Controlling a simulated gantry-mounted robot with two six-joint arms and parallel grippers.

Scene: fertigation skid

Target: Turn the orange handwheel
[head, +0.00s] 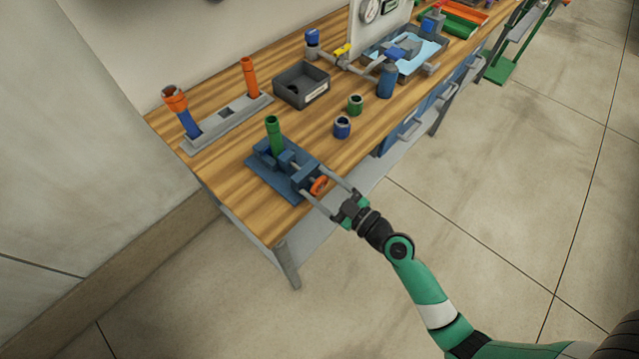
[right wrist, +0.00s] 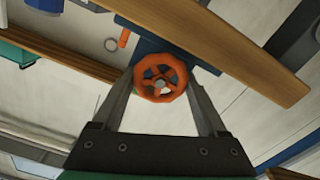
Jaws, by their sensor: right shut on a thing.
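The orange handwheel (head: 319,186) is on the front of a blue vise (head: 283,168) near the front left corner of the wooden bench. A green tube (head: 274,134) stands upright at the vise, its lower end hidden. My right gripper (head: 313,180) reaches in from the front, its fingers on either side of the handwheel. In the right wrist view, the handwheel (right wrist: 160,78) fills the space between the fingertips of my gripper (right wrist: 162,72), which is shut on its rim. My left gripper is not in view.
A grey rack (head: 228,121) with orange and blue tubes, a dark bin (head: 302,85), a green ring (head: 355,104) and a blue ring (head: 342,127) are on the bench (head: 215,170). Further back are a blue-lined tray (head: 425,57) and a gauge panel (head: 385,20). The floor in front is clear.

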